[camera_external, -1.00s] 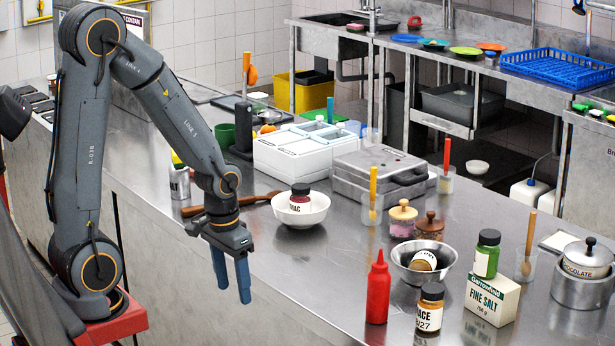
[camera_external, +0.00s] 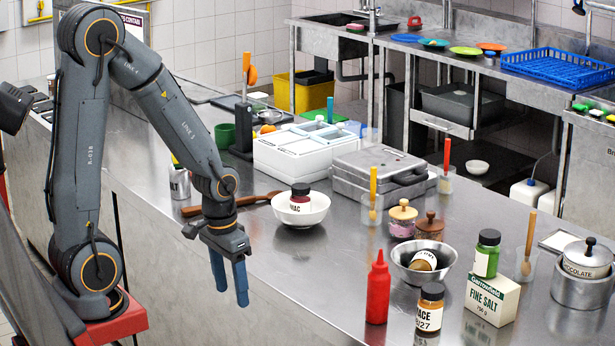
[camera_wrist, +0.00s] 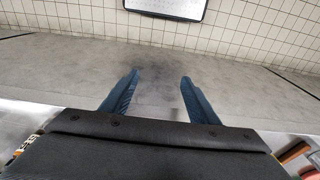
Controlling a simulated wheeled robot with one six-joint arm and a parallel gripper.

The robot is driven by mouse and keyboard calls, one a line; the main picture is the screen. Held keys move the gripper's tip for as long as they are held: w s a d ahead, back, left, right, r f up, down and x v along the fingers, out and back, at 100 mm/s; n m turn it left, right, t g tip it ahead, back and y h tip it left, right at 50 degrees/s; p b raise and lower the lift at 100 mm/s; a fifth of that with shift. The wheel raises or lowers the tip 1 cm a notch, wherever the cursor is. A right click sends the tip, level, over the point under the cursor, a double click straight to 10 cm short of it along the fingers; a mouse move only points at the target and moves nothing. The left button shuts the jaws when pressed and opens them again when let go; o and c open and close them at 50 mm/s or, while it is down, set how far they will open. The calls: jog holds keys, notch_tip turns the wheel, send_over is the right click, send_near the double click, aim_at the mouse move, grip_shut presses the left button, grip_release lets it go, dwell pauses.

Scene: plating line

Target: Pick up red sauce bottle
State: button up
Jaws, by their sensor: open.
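The red sauce bottle (camera_external: 377,290) stands upright on the steel counter, near its front edge, with its pointed nozzle up. My gripper (camera_external: 230,287) hangs to the left of the bottle, blue fingers pointing down, beside the counter's front edge. A wide gap of counter lies between them. In the wrist view my gripper (camera_wrist: 160,90) shows two blue fingers spread apart with nothing between them. The red bottle is not visible in the wrist view.
A jar (camera_external: 430,307) with a white label stands close right of the bottle, and a metal bowl (camera_external: 447,272) holding a jar is behind it. A salt box (camera_external: 491,299) is farther right. A white bowl (camera_external: 313,215) stands behind my gripper. Counter left of the bottle is clear.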

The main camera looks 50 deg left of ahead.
jog(key=shift+o, duration=0.6)
notch_tip(320, 180, up, 11)
jog(key=m+g, duration=0.1)
jog(key=m, duration=1.7)
send_over(380, 282)
jog(key=a, duration=0.1)
jog(key=shift+w+f, duration=0.1)
jog(key=shift+w, duration=0.35)
jog(key=shift+w+a+f+p, duration=0.15)
jog(key=shift+f+p, duration=0.6)
jog(key=shift+f, duration=1.15)
jog(key=shift+w+a+f+p, duration=0.15)
jog(key=shift+f+p, duration=0.55)
jog(key=shift+f, duration=1.2)
jog(key=c, duration=1.3)
